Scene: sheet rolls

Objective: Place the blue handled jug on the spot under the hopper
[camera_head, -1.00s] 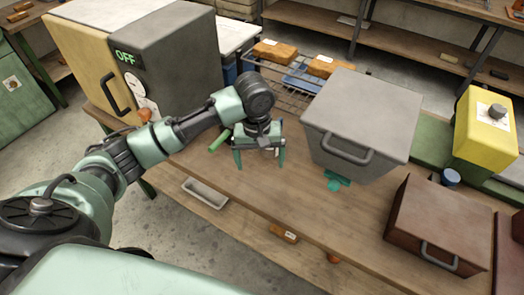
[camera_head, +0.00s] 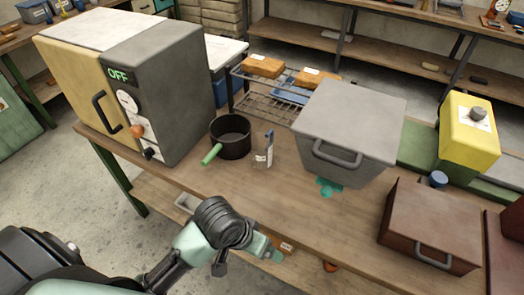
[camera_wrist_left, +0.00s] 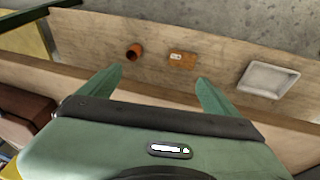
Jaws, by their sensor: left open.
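A small clear jug-like container (camera_head: 263,152) with a bluish upright part and a pale label stands mid-table in the head view; I take it for the blue handled jug, though its handle is hard to make out. The grey tapered bin (camera_head: 352,115) to its right looks like the hopper. A teal patch (camera_head: 330,187) shows on the table at the bin's lower front; the bin hides part of it. My left gripper (camera_head: 272,252) is at the table's front edge, apart from the jug. In the left wrist view its fingers (camera_wrist_left: 160,78) are spread with nothing between them.
A black pot (camera_head: 230,138) with a green handle stands left of the jug, near the grey oven (camera_head: 165,90). A wire rack (camera_head: 270,105) is behind. A brown box (camera_head: 432,222) and a yellow unit (camera_head: 470,130) stand right. The table front is mostly clear.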

